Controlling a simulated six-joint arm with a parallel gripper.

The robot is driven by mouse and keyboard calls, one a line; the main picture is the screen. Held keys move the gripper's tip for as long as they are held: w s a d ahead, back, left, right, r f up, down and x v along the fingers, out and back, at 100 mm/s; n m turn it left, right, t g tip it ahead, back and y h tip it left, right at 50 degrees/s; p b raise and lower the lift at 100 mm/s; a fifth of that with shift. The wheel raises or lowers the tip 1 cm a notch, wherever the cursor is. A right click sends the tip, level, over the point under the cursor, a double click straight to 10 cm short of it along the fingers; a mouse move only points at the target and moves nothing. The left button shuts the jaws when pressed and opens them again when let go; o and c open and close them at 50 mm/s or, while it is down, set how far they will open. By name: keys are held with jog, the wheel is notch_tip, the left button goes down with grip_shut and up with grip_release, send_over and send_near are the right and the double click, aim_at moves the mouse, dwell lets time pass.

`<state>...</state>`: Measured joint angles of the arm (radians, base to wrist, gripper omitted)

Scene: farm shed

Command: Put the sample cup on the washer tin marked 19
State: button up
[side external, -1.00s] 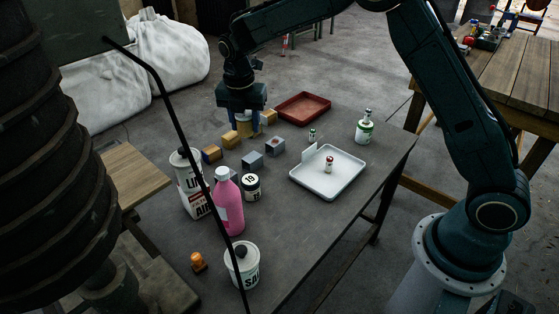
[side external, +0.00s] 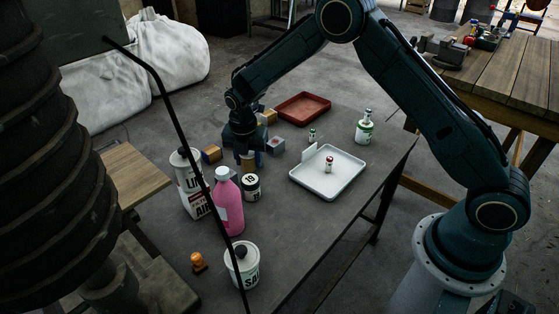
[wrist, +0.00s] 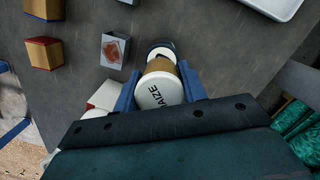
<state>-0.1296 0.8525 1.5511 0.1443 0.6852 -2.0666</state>
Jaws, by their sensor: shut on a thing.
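My gripper (side external: 247,153) is shut on the sample cup (side external: 248,161), a tan cup with a white lid. In the wrist view the lid of the cup (wrist: 160,92) reads "AIZE", its start cut off, between the blue fingers of my gripper (wrist: 159,85). The washer tin marked 19 (side external: 251,188), white with dark bands, stands on the table. The cup shows just above and behind it in the side view. In the wrist view the tin (wrist: 161,46) is partly hidden beyond the cup. I cannot tell whether they touch.
A pink bottle (side external: 229,207) and a white can (side external: 192,196) stand left of the tin. A white tray (side external: 345,185) lies to the right, a red tray (side external: 303,108) behind. Several small blocks sit near my gripper, including a grey one (side external: 275,145). A lidded tin (side external: 242,268) stands in front.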

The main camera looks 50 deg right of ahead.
aim_at(249, 170)
jog(key=shift+f, duration=2)
jog(key=shift+f, duration=0.15)
jog(key=o, duration=1)
jog(key=r, duration=0.7)
jog(key=a+r, duration=0.1)
jog(key=r, duration=0.3)
jog(key=shift+s, duration=0.3)
jog(key=shift+a+r, duration=0.1)
jog(key=shift+r, duration=0.5)
jog(key=shift+s, duration=0.1)
